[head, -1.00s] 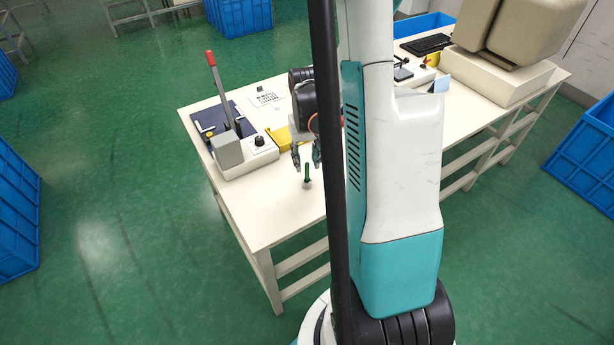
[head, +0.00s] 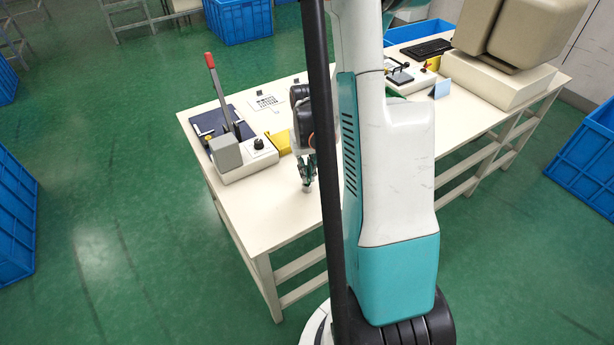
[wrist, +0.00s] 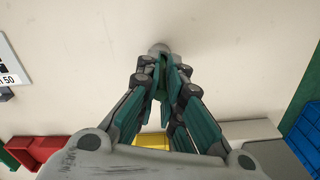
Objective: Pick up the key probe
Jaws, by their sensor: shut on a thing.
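The key probe (wrist: 158,50) stands on the white table; its round grey end shows just past my fingertips in the wrist view. In the head view only its small grey foot (head: 306,188) shows below the fingers. My gripper (wrist: 161,78) is shut on the probe's green shaft, which is mostly hidden between the fingers. In the head view my gripper (head: 307,175) points down near the table's front edge. I cannot tell whether the probe's foot still touches the table.
A lever press with a red handle (head: 209,60) and a grey block (head: 226,152) stands left of my gripper. A yellow bin (head: 281,141) and a printed sheet (head: 265,104) lie behind it. The table top (head: 252,208) is bare at the front left.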

